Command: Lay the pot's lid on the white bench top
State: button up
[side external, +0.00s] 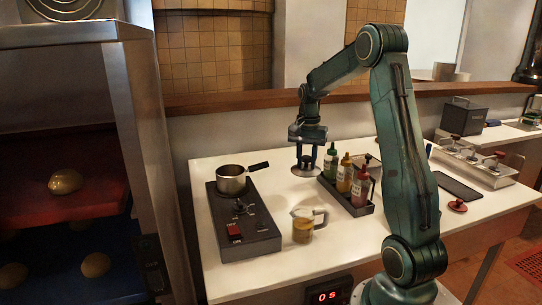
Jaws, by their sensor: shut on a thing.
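The small metal pot (231,182) stands uncovered on the dark cooker (243,220) at the left of the bench, its black handle to the right. My gripper (306,163) is to the right of the pot and points down. It is shut on the pot's lid (304,172), a flat, pale disc that looks level. The lid is near the white bench top (350,228), just left of the bottle rack. I cannot tell whether it touches the bench top or hangs above it. The fingers hide the lid's knob.
A dark rack (345,197) with green, yellow and red bottles stands close right of the lid. A glass jug (303,225) of amber liquid stands in front. A metal tray unit (478,163) and a small red-knobbed item (457,206) are farther right. Bare bench lies around the jug.

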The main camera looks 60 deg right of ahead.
aim_at(307, 157)
jog(key=shift+f, duration=2.2)
jog(key=shift+f, duration=0.1)
jog(key=shift+f, duration=2)
jog(key=shift+f, duration=0.1)
jog(key=o, duration=1)
jog(key=shift+c, duration=0.2)
notch_tip(307, 157, up, 12)
